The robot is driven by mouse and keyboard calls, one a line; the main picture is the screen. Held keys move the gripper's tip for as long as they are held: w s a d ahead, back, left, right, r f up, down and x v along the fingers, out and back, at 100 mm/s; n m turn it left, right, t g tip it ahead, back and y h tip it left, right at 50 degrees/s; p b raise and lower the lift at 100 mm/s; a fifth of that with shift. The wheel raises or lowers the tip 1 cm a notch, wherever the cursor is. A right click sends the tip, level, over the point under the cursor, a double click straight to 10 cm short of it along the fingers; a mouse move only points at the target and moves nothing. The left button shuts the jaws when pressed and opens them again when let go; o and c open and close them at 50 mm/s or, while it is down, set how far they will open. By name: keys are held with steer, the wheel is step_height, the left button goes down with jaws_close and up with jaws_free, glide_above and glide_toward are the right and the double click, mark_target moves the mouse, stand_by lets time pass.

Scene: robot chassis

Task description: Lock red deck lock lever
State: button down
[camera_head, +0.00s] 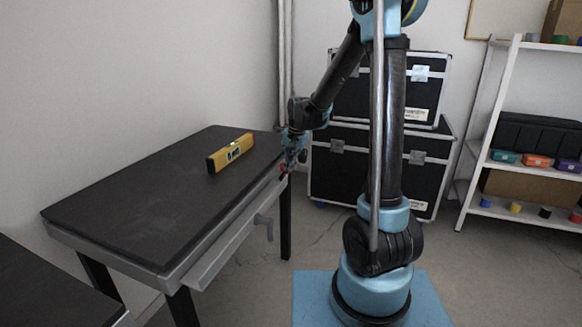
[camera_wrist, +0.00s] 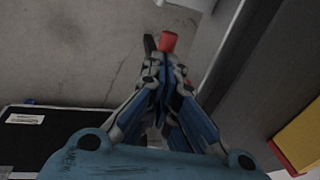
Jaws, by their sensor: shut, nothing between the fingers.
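The red deck lock lever (camera_wrist: 168,41) shows in the wrist view as a small red end just beyond my fingertips. A dark piece sits beside it on the left. In the head view a small bit of red (camera_head: 284,169) shows at the table's far right corner, mostly hidden by my gripper. My gripper (camera_head: 289,165) is at that corner, pointing down beside the table edge. In the wrist view my gripper (camera_wrist: 160,62) has its fingers together with nothing between them. The tips are close to the red lever; I cannot tell whether they touch it.
The black-topped table (camera_head: 150,205) has a grey front rail and a grey crank handle (camera_head: 264,222). Black cases (camera_head: 350,165) stand behind my arm. A shelf (camera_head: 520,160) is at right. Floor in front is clear.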

steer(key=shift+s+f, duration=0.1)
steer(key=shift+s+a+f+t+h, duration=0.1)
steer(key=shift+s+f+t+h, duration=0.1)
steer(key=shift+t, duration=0.4)
steer(key=shift+s+a+f+t+h, duration=0.1)
steer(key=shift+s+f+t+h, duration=0.1)
steer(key=shift+t, duration=0.4)
steer(key=t, duration=0.1)
steer(key=f+t, duration=0.1)
steer(key=shift+s+a+f+n+t+h, duration=0.1)
steer(key=shift+s+n+t+h, duration=0.1)
steer(key=shift+n+t+h, duration=0.15)
steer(key=shift+f, duration=1.25)
steer(key=shift+w+d+f, duration=0.1)
steer(key=shift+w+f, duration=0.1)
steer(key=shift+f, duration=0.25)
steer(key=shift+w+d+f, duration=0.1)
steer(key=shift+w+f, duration=0.05)
steer(key=shift+f, duration=0.45)
steer(key=shift+w+r, duration=0.1)
steer(key=shift+r, duration=4.85)
